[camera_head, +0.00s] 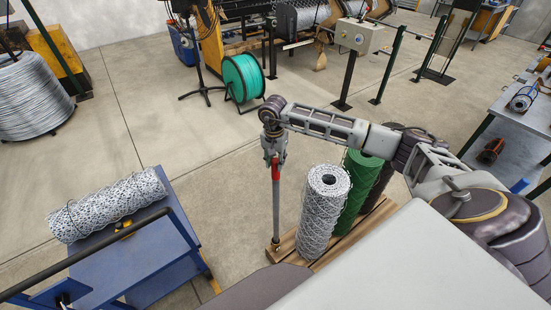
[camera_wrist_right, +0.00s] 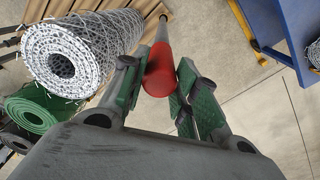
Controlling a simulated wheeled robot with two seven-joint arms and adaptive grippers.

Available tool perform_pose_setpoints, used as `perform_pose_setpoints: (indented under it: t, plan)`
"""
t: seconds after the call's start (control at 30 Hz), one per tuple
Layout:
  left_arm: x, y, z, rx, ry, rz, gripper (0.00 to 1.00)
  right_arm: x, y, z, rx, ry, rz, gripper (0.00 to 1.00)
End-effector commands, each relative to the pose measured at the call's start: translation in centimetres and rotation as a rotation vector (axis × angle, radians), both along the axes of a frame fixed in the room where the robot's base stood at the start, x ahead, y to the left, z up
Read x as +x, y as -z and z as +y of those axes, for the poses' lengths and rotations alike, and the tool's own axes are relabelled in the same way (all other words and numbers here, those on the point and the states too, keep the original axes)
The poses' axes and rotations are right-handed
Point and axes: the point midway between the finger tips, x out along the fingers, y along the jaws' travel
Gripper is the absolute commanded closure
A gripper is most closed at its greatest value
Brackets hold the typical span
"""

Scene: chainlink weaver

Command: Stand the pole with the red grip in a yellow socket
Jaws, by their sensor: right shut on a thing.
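My right gripper (camera_head: 274,156) is shut on the red grip (camera_head: 275,172) at the top of the pole. The grey pole (camera_head: 276,212) hangs close to upright below it, its foot at the left corner of the wooden pallet (camera_head: 318,256). In the right wrist view the red grip (camera_wrist_right: 159,72) lies between the green-padded fingers, with the pole (camera_wrist_right: 162,30) running away to the pallet. I cannot tell whether the foot is still in a holder there. No yellow socket is clearly identifiable; small yellow parts (camera_wrist_right: 262,60) show beside the blue cart. My left gripper is not in view.
Grey mesh (camera_head: 325,205) and green (camera_head: 360,185) rolls stand on the pallet, close to the pole. A blue cart (camera_head: 135,262) carries a mesh roll (camera_head: 108,206) at left. A green reel (camera_head: 242,78) stands behind. Floor between cart and pallet is clear.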

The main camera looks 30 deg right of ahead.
Motion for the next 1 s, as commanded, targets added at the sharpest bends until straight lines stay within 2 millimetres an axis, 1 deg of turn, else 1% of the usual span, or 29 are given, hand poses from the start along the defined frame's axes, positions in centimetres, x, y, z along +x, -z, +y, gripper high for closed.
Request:
perform_pose_setpoints:
  t: [0.1,0.3,0.77,0.8,1.0]
  plan:
    - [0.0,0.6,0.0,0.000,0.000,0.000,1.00,0.1,0.8,0.0,0.001,0.000,-0.003,1.00]
    - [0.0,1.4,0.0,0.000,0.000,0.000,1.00,0.1,1.5,0.0,0.001,0.000,-0.003,1.00]
    - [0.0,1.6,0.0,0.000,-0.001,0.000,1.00,0.1,1.7,0.0,0.001,0.000,-0.003,1.00]
    - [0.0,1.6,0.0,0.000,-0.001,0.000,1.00,0.1,1.7,0.0,0.001,0.000,-0.003,0.69]
    - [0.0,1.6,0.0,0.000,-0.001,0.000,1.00,0.0,1.7,0.0,0.000,0.000,-0.002,0.45]
